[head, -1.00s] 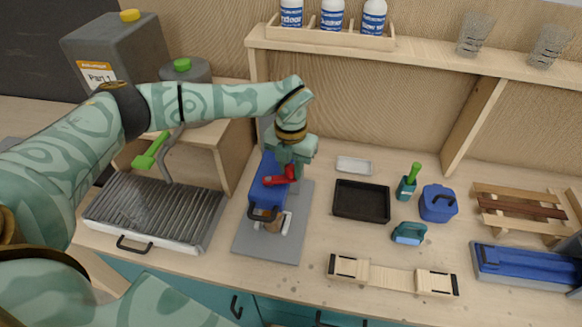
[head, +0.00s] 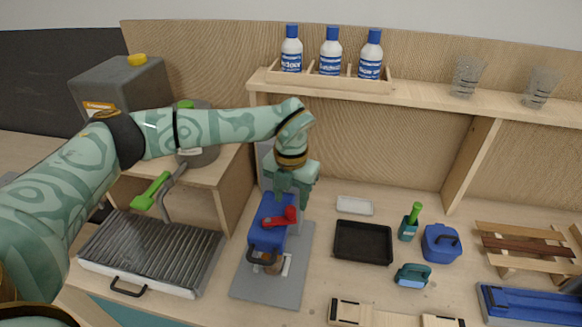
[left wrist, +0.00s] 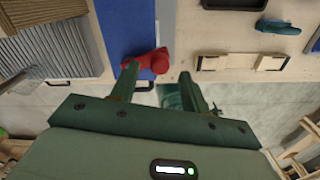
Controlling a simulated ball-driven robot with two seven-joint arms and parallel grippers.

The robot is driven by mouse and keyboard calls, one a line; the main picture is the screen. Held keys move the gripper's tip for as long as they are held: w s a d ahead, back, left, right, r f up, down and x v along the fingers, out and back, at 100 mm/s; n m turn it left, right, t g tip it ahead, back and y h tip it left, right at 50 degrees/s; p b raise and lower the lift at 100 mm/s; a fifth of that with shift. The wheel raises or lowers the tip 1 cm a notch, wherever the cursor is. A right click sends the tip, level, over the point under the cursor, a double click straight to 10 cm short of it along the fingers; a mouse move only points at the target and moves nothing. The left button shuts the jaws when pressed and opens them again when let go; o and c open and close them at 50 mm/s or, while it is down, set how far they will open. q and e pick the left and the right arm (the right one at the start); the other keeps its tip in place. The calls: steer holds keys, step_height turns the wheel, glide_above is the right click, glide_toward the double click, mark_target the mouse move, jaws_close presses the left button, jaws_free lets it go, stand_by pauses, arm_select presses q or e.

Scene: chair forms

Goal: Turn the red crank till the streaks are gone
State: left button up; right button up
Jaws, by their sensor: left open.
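The red crank (head: 279,218) sits on top of the blue machine (head: 265,236), which stands on a grey base plate (head: 290,287). A brownish cup (head: 270,266) is partly visible under the machine. My left gripper (head: 292,200) points down just behind the crank's knob. In the left wrist view my left gripper (left wrist: 158,76) is open; the crank (left wrist: 146,65) shows at its fingertips, with the knob between them in the picture. The left fingertip overlaps the crank bar; I cannot tell whether they touch. No streaks can be made out. My right gripper is not in view.
A ribbed grill tray (head: 150,252) lies left of the machine. A black tray (head: 363,242), a blue box (head: 441,243) and a green-handled brush (head: 410,223) are to the right. The shelf (head: 420,93) with bottles and glasses runs behind.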

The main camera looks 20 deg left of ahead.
arm_select(q)
step_height(320, 180, up, 12)
steer(key=shift+b, duration=0.45)
stand_by(0.9)
